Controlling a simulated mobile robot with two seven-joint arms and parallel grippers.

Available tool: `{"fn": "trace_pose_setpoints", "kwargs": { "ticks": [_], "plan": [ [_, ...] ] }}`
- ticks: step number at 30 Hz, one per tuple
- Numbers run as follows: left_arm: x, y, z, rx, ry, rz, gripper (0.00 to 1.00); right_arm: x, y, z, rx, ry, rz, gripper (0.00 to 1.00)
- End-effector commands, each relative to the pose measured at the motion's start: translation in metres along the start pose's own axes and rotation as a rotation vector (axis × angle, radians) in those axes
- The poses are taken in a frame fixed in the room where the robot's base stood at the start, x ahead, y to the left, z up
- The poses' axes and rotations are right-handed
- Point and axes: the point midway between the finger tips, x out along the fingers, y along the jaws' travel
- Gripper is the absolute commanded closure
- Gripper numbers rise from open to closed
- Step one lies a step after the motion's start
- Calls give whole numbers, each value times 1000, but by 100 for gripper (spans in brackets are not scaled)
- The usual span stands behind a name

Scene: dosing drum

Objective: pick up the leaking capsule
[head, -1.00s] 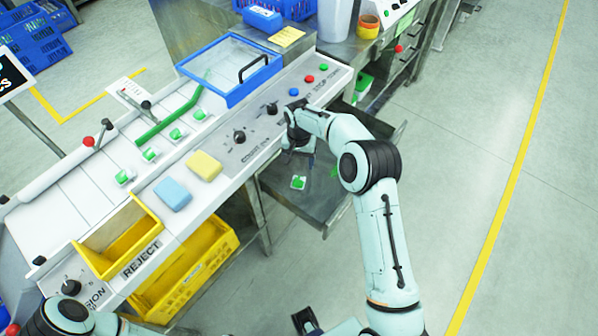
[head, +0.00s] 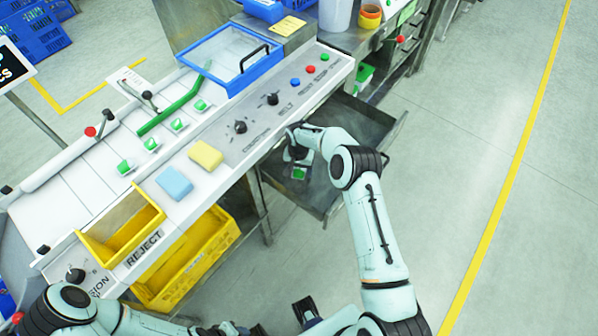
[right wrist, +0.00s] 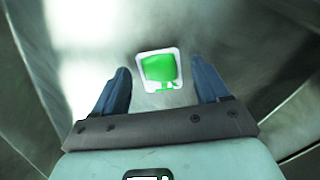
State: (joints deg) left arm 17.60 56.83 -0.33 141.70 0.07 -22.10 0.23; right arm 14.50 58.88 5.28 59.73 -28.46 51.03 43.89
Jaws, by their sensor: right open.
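A white square capsule with a green middle (right wrist: 158,68) lies in the metal drawer (head: 335,190) under the machine's front. Green shows across its white rim on the near side in the right wrist view. The capsule also shows small in the head view (head: 298,174), just below my right gripper (head: 296,156). My right gripper is open; in the right wrist view its two dark fingers (right wrist: 160,76) stand on either side of the capsule, with gaps to both. My left arm comes in at the lower left; its gripper end is cut off by the bottom edge.
Several green-and-white capsules (head: 151,144) sit on the white deck, beside a blue sponge (head: 174,183) and a yellow one (head: 205,154). A yellow reject bin (head: 190,265) is left of the drawer. The drawer walls rise around my right gripper. Floor at right is clear.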

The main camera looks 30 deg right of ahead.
Motion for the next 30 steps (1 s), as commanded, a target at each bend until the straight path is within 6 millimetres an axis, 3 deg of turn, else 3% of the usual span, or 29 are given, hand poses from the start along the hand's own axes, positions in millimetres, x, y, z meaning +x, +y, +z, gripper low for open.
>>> {"fn": "trace_pose_setpoints", "kwargs": {
  "ticks": [9, 14, 15, 30],
  "plan": [
    [0, 0, 0, 0, 0, 0, 57, 6, 0, 0, 0, 1, 0, 29],
    [0, 0, 0, 0, 0, 0, 57, 6, 0, 0, 0, 1, 0, 81],
    [0, 0, 0, 0, 0, 0, 57, 6, 0, 0, 0, 1, 0, 85],
    [0, 0, 0, 0, 0, 0, 57, -4, 0, -1, 0, 2, -1, 85]
  ]
}}
